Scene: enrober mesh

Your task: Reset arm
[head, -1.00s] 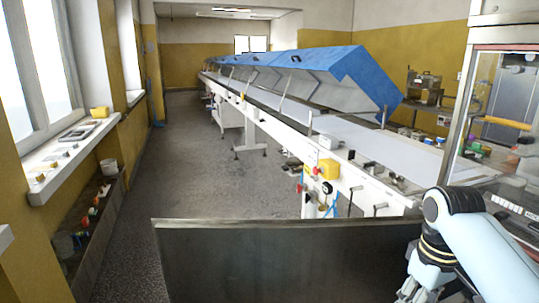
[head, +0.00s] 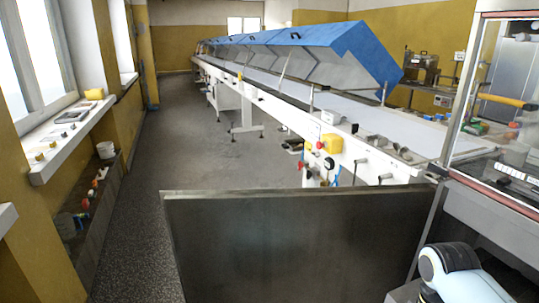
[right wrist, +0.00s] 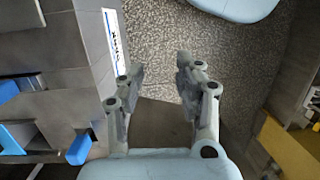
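My right gripper (right wrist: 159,78) shows in the right wrist view with its two grey fingers spread apart. It is open, nothing is between the fingers, and speckled floor (right wrist: 155,60) lies beyond them. In the head view only the pale blue and black upper part of my right arm (head: 455,268) shows at the bottom right corner; its fingers are out of the picture. My left arm and gripper are in no view.
A dark metal panel (head: 290,245) stands close in front. Behind it runs a long white conveyor line (head: 345,108) with blue covers (head: 350,55). A glass-sided machine (head: 500,110) is at right. An aisle (head: 165,140) is clear at left, beside a window sill (head: 75,135).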

